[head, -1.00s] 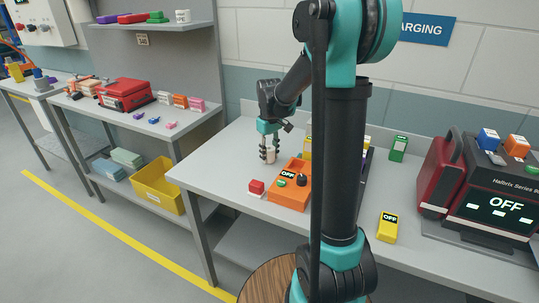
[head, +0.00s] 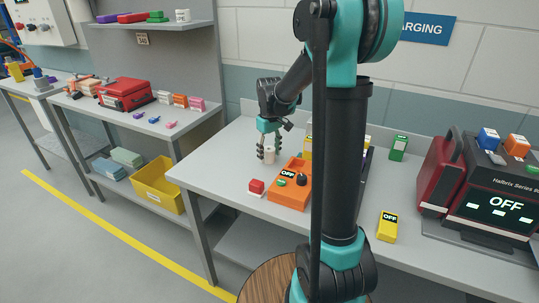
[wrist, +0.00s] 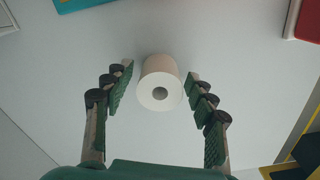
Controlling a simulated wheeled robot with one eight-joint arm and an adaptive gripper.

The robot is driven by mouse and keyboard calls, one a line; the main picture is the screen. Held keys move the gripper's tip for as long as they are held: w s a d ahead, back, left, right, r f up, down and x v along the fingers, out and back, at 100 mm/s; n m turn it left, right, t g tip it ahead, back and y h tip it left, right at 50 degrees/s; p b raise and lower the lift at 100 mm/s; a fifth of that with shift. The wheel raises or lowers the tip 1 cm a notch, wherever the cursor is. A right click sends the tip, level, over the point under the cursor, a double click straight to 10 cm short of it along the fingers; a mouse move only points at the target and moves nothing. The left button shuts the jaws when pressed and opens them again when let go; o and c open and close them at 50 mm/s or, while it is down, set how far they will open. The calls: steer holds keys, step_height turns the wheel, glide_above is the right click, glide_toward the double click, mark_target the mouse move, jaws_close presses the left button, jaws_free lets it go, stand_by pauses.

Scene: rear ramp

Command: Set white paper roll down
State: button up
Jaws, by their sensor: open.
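The white paper roll (head: 269,156) stands upright on the grey table (head: 225,158), left of the orange device. My gripper (head: 269,152) is open around the roll, pointing down. In the wrist view its green padded fingers (wrist: 160,88) stand on either side of the roll, with a gap visible on both sides.
The table left of and behind the roll is clear.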

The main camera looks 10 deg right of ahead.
step_height(320, 180, up, 12)
steer(key=shift+f, duration=0.25)
steer(key=shift+s, duration=0.1)
